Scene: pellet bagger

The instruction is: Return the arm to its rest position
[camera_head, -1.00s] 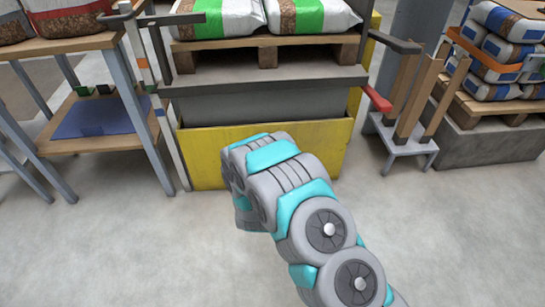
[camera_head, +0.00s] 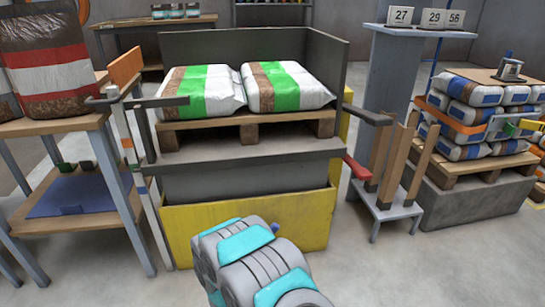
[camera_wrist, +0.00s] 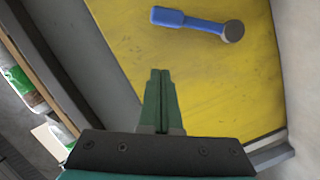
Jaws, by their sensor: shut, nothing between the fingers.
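My arm shows at the bottom middle of the head view, folded low in front of the yellow base of the pallet station. My gripper (camera_wrist: 161,80) shows in the wrist view with its two green fingers together and nothing between them. In the head view the fingers are hidden behind the arm. Ahead of the fingers in the wrist view is the yellow panel (camera_wrist: 195,80), which also shows in the head view (camera_head: 300,225). A blue-handled tool with a round grey end (camera_wrist: 190,20) appears against the panel, apart from the fingers.
Two green-striped bags (camera_head: 285,86) lie on a wooden pallet (camera_head: 250,128) above the yellow base. A side table with a blue mat (camera_head: 80,195) stands left. A small stand with wooden posts (camera_head: 385,212) and a stack of strapped bags (camera_head: 480,112) are right. The floor in front is clear.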

